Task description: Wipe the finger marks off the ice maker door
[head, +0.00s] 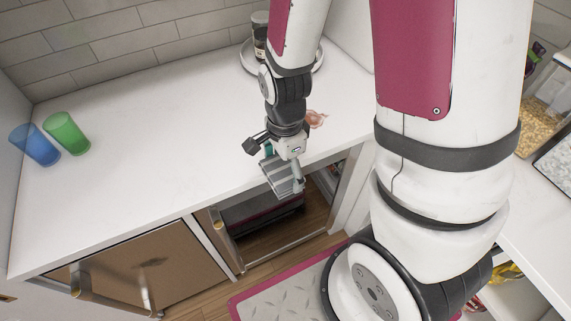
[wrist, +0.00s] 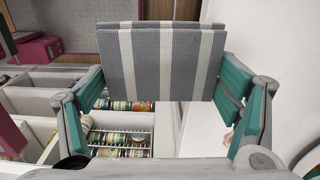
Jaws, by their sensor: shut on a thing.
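My gripper (head: 283,160) is shut on a folded grey cloth with pale stripes (head: 276,180), held just past the counter's front edge. In the wrist view the cloth (wrist: 165,65) spans flat between the green-padded fingers. Below the counter at left is a brownish reflective door panel (head: 190,265) with a dark smudge (head: 152,262) on it and handle-like bars (head: 82,284) in front. I take this to be the ice maker door, but cannot be sure. The cloth is apart from this panel, up and to its right.
A blue cup (head: 36,146) and a green cup (head: 66,133) stand at the counter's left. A round tray (head: 247,58) with a dark jar is at the back. A framed opening (head: 270,215) lies below my gripper. The wrist view shows shelves of jars (wrist: 125,135).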

